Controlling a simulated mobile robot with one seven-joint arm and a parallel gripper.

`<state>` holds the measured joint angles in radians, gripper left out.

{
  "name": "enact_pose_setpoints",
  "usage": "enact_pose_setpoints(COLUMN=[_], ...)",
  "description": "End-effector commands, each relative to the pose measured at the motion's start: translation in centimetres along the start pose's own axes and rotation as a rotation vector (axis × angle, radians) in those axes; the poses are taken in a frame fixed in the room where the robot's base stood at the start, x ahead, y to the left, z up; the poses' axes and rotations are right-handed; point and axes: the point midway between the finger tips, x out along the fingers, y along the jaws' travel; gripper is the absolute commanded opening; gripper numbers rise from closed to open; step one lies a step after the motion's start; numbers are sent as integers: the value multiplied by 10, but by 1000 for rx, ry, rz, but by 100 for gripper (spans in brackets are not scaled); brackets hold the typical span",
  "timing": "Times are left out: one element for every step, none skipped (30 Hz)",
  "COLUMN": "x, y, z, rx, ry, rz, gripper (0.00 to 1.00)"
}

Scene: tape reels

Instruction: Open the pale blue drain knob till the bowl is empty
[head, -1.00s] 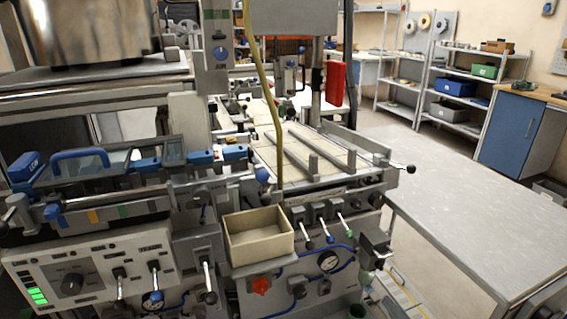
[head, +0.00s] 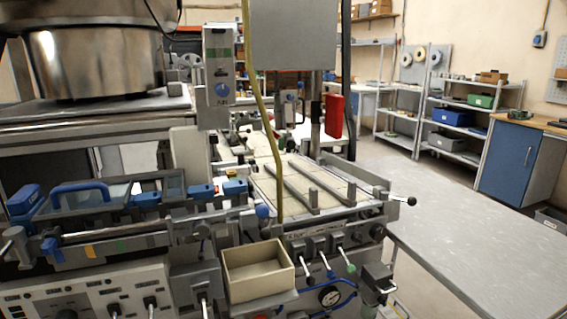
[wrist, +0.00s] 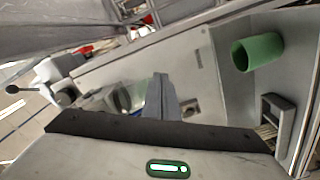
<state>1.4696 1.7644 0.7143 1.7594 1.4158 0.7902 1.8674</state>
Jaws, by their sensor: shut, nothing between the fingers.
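A large shiny metal bowl (head: 95,62) stands on the upper deck at the left of the head view; its inside is hidden. A blue round knob (head: 222,89) sits on a small grey box in front of and right of the bowl. I cannot tell whether it is the pale blue drain knob; no other knob is clearly pale blue. My gripper (wrist: 162,78) shows only in the wrist view. Its fingers are together and empty, in front of grey machine panels. No drain knob is recognisable there.
In the wrist view, a green cup (wrist: 257,52) is at upper right and a black-tipped lever (wrist: 14,89) at left. In the head view, a cream open box (head: 258,271) hangs on the machine's front, beside several levers. A grey table (head: 470,210) at right is bare.

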Motion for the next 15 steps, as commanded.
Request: enact_pose_setpoints(x=[0, 0, 0, 0, 0, 0, 0, 0, 0, 0, 0, 0, 0, 0, 0], y=[0, 0, 0, -1, -1, -1, -1, -2, -2, -2, -2, -3, -4, -4, -5], z=[-1, -1, -2, -2, -3, -3, -3, -3, -3, -3, -3, -3, -3, -3, -3], rx=[1, 1, 1, 1, 1, 1, 1, 1, 1, 1, 1, 1, 1, 1, 1], ry=[0, 0, 1, 1, 1, 1, 1, 1, 2, 2, 3, 3, 3, 3, 3], rz=[0, 0, 0, 0, 0, 0, 0, -1, -1, -1, -1, -2, -2, -3, -3], gripper=[0, 0, 0, 0, 0, 0, 0, 0, 0, 0, 0, 0, 0, 0, 0])
